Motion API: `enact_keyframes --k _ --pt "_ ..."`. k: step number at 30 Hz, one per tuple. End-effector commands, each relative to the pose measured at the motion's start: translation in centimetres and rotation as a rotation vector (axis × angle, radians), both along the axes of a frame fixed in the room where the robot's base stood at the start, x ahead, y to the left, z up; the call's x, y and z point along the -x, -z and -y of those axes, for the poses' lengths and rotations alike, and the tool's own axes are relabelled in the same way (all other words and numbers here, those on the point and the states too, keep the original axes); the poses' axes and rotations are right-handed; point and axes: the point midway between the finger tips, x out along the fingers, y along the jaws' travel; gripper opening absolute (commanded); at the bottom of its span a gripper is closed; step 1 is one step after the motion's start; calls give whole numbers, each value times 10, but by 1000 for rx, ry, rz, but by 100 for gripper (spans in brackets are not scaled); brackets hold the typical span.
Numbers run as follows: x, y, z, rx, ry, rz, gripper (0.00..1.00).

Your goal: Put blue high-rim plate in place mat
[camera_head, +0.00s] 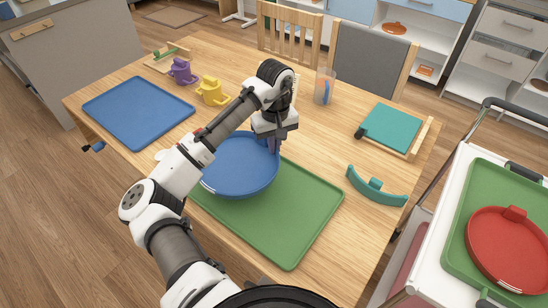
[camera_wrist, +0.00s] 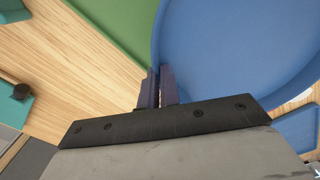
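The blue high-rim plate (camera_head: 236,168) is at the middle of the wooden table, overlapping the upper left part of a green place mat (camera_head: 290,225). I cannot tell whether it rests on the mat or hangs just above it. A blue place mat (camera_head: 135,112) lies bare at the table's left. My gripper (camera_head: 275,147) is at the plate's right rim, pointing down. In the wrist view my gripper's fingers (camera_wrist: 159,86) are close together with the rim of the plate (camera_wrist: 225,55) between them. My arm hides part of the plate's left side.
A purple cup (camera_head: 182,72) and a yellow cup (camera_head: 211,91) stand behind the plate. A clear tumbler (camera_head: 324,87), a teal board (camera_head: 390,128) and a teal curved piece (camera_head: 375,187) are to the right.

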Motion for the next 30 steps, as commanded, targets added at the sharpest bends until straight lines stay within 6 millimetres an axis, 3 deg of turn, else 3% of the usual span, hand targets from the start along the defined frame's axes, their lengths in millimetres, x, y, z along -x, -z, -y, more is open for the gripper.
enact_keyframes --k 15,26,30 --pt "0 55 -1 -2 -2 0 0" --pt "0 60 0 1 -1 0 0" --pt "0 61 0 1 0 0 20"
